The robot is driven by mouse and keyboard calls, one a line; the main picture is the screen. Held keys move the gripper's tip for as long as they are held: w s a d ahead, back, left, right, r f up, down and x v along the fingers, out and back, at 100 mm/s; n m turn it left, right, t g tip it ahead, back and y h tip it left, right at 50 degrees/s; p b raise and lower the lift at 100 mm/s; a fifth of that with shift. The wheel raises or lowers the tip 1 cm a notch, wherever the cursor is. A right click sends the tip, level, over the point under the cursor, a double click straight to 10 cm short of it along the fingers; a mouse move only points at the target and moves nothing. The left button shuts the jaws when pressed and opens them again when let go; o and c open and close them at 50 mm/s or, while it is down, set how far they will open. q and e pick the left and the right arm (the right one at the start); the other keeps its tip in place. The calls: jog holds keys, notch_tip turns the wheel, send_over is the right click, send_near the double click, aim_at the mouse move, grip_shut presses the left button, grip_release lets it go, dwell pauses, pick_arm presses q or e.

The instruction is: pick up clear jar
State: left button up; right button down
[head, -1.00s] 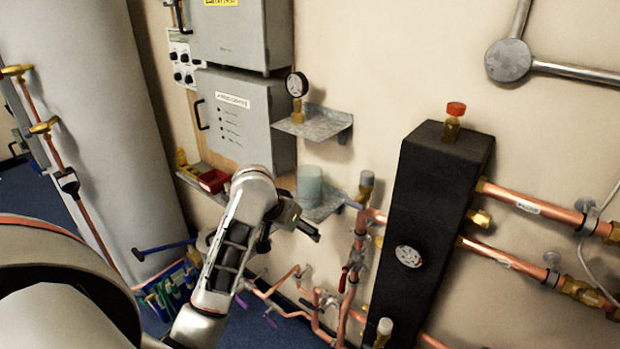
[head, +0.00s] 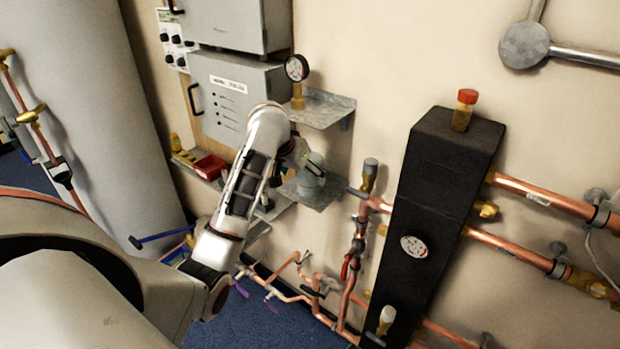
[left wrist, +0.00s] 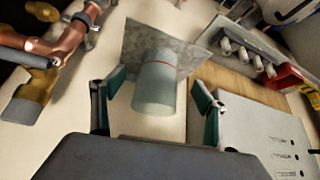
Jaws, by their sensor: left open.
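The clear jar (head: 312,170) is a pale, see-through cylinder on the lower metal wall shelf (head: 318,196). In the left wrist view the jar (left wrist: 155,80) stands between the two open fingers of my left gripper (left wrist: 156,105), with a thin red line near one end. Gaps show on both sides, and neither finger seems to touch it. In the head view my left gripper (head: 308,160) is at the jar and partly covers it. My right gripper is not in view.
An upper shelf (head: 322,108) with a pressure gauge (head: 297,70) sits just above. A red bin (head: 210,166) and grey cabinet (head: 235,105) are left.

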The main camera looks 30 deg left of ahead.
pick_arm(q)
jog(key=w, duration=0.4)
jog(key=shift+w+a, duration=0.15)
jog(key=shift+a, duration=0.1)
jog(key=shift+w+f, duration=0.15)
jog(key=shift+w, duration=0.2)
jog(key=shift+w+a+f, duration=0.1)
jog(key=shift+w+f, duration=0.05)
jog(key=shift+f, duration=0.2)
jog(key=c, duration=1.2)
